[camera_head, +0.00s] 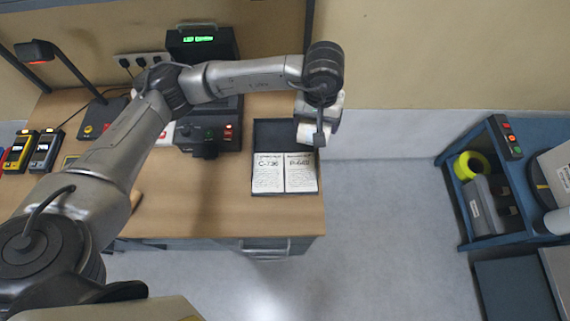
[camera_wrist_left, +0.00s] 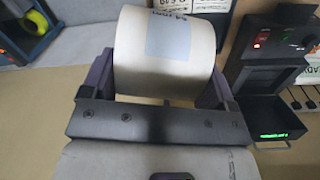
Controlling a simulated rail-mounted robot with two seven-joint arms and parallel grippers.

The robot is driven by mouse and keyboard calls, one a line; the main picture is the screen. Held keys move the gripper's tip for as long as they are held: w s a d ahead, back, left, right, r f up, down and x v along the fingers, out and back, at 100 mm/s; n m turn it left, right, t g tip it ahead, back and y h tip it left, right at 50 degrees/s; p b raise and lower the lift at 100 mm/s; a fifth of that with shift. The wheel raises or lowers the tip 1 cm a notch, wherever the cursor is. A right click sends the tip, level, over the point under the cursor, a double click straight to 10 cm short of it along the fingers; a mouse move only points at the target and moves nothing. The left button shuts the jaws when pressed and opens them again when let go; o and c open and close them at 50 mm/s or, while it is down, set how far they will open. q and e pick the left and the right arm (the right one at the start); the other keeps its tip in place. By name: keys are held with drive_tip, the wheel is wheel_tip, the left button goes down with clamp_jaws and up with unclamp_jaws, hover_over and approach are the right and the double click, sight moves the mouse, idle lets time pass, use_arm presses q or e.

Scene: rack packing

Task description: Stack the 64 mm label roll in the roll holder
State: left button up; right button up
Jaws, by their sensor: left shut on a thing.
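The label roll (camera_wrist_left: 165,58) is a white cylinder with a pale blue patch whose print seems to read 64 mm, seen in the left wrist view. My left gripper (camera_wrist_left: 160,82) is shut on it, with one dark purple finger at each end of the roll. In the head view the label roll (camera_head: 307,133) hangs in my left gripper (camera_head: 317,133), above the right side of the desk beside a dark tray. No roll holder can be made out for certain. My right gripper is not in view.
The dark tray (camera_head: 273,133) holds two printed cards on the wooden desk (camera_head: 226,205). A printer-like device (camera_head: 210,125) and two handheld devices (camera_head: 32,150) stand to the left. A blue rack (camera_head: 458,205) with a yellow ring (camera_head: 471,165) stands right, across open floor.

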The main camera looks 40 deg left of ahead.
use_arm(q)
drive_tip(key=w+f+n+b, duration=0.1)
drive_tip(key=w+f+b, duration=0.15)
drive_tip(key=f, duration=0.25)
drive_tip(key=w+a+f+n+b, duration=0.1)
drive_tip(key=f+b, duration=0.2)
drive_tip(key=f, duration=0.1)
drive_tip(key=w+f+n+b, duration=0.1)
drive_tip(key=w+f+b, duration=0.15)
drive_tip(key=f, duration=0.25)
approach(284, 148)
drive_tip(key=shift+w+d+f+p, duration=0.15)
drive_tip(key=shift+f+p, duration=0.3)
drive_tip(key=shift+f, duration=0.65)
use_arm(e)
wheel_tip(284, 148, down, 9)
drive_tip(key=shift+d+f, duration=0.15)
use_arm(q)
drive_tip(key=shift+f, duration=0.15)
drive_tip(key=o, duration=1)
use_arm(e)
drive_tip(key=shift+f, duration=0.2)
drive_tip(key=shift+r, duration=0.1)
